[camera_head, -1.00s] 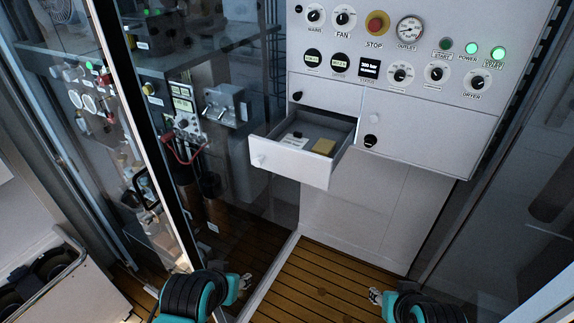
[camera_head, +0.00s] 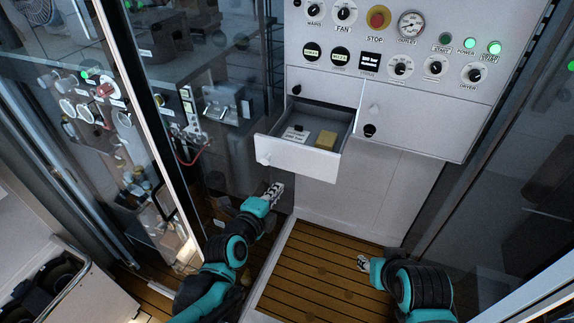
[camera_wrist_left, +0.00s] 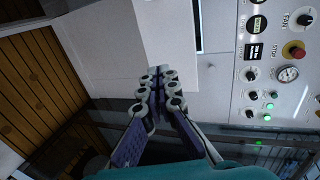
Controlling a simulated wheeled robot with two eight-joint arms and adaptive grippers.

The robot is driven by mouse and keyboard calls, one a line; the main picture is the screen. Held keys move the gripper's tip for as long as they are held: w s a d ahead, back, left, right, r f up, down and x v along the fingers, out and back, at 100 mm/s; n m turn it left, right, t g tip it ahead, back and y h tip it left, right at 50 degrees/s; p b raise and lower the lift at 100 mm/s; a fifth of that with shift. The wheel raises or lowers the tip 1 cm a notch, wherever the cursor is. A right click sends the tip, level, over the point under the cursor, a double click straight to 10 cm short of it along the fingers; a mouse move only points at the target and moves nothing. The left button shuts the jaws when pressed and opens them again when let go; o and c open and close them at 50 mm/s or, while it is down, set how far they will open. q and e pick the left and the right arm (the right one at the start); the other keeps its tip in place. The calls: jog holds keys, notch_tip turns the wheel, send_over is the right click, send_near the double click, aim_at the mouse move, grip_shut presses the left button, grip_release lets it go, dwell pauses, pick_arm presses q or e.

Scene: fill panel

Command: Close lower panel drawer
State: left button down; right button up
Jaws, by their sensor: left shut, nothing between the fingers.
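The lower panel drawer (camera_head: 297,154) is pulled out of the white panel, with its white front and small round knob toward me. A yellow block (camera_head: 325,140) and a pale card with a small dark item (camera_head: 296,133) lie inside. My left gripper (camera_head: 275,190) is shut and empty, below and in front of the drawer front, apart from it. In the left wrist view its fingers (camera_wrist_left: 162,88) are together before white surfaces; which belong to the drawer I cannot tell. My right gripper (camera_head: 362,263) is low over the floor at the right, small and partly hidden by its wrist.
The control panel (camera_head: 400,50) with knobs, gauge and red stop button is above the drawer. A closed compartment (camera_head: 420,118) is right of it. A glass door with a pale frame (camera_head: 150,130) stands at the left. The wooden floor (camera_head: 320,270) below is clear.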

aim_at(321, 127)
pick_arm(q)
jog(key=b+x, duration=0.1)
jog(key=x, duration=0.3)
jog(key=b+x, duration=0.2)
jog(key=x, duration=0.2)
jog(key=b+x, duration=0.1)
jog(key=x, duration=0.3)
jog(key=shift+w+d+r, duration=0.2)
jog(key=shift+w+r, duration=0.1)
jog(key=shift+w, duration=0.15)
jog(key=shift+w+d, duration=0.2)
jog(key=shift+w, duration=0.25)
jog(key=shift+w+r, duration=0.1)
jog(key=w+d, duration=0.3)
jog(key=w, duration=0.6)
jog(key=w+d+p, duration=0.1)
jog(key=w+d, duration=0.1)
jog(key=w, duration=0.6)
jog(key=w+d, duration=0.3)
jog(key=w, duration=0.6)
jog(key=shift+w+d+p, duration=0.3)
jog(key=shift+w+d, duration=0.05)
